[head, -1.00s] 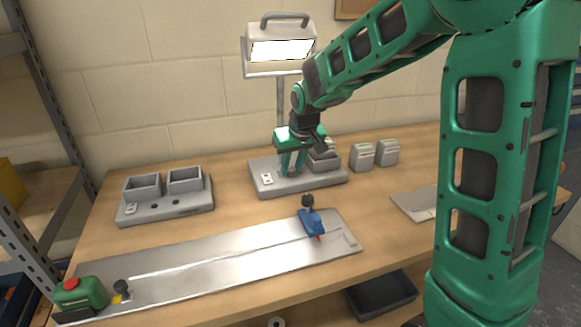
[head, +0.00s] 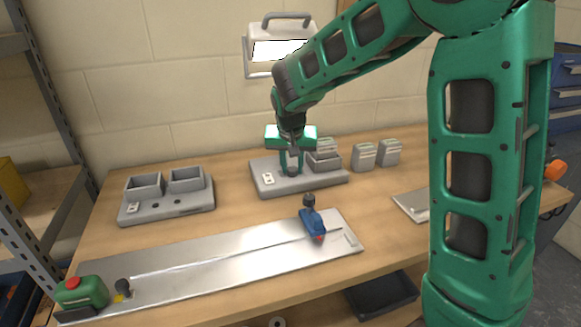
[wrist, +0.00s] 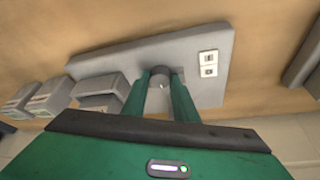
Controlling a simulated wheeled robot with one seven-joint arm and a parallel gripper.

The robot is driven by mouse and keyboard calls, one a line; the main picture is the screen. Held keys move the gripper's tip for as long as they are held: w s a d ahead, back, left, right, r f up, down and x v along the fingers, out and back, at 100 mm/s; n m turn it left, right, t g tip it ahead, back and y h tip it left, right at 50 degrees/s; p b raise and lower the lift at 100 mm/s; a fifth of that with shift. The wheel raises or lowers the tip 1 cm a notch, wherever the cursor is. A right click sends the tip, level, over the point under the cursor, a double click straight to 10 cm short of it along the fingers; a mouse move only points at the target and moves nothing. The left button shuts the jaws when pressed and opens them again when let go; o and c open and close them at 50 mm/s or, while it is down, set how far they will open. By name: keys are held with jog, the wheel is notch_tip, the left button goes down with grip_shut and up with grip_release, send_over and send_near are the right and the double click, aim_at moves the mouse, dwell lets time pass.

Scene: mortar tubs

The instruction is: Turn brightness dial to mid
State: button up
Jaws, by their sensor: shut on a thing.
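The dial is a dark round knob (head: 291,172) on the grey base (head: 330,182) below the lit work lamp (head: 278,50). My green gripper (head: 291,165) points down at this base and is shut on the knob. In the wrist view the knob (wrist: 160,77) sits between the two green fingers, with my gripper (wrist: 160,86) touching it from both sides. A small white plate with two dark squares (wrist: 208,63) is on the same base. The fingers hide part of the knob, and I cannot read any setting mark.
Grey blocks (head: 363,155) stand right of the base, and one sits in its holder. A second grey base with two open boxes (head: 165,207) is at left. A metal plate with a blue slider (head: 312,224) lies in front. Bare wood lies between them.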

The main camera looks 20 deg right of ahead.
jog(key=o, duration=1)
jog(key=shift+r, duration=0.1)
jog(key=v, duration=1)
jog(key=shift+s+r, duration=0.1)
jog(key=shift+r, duration=0.1)
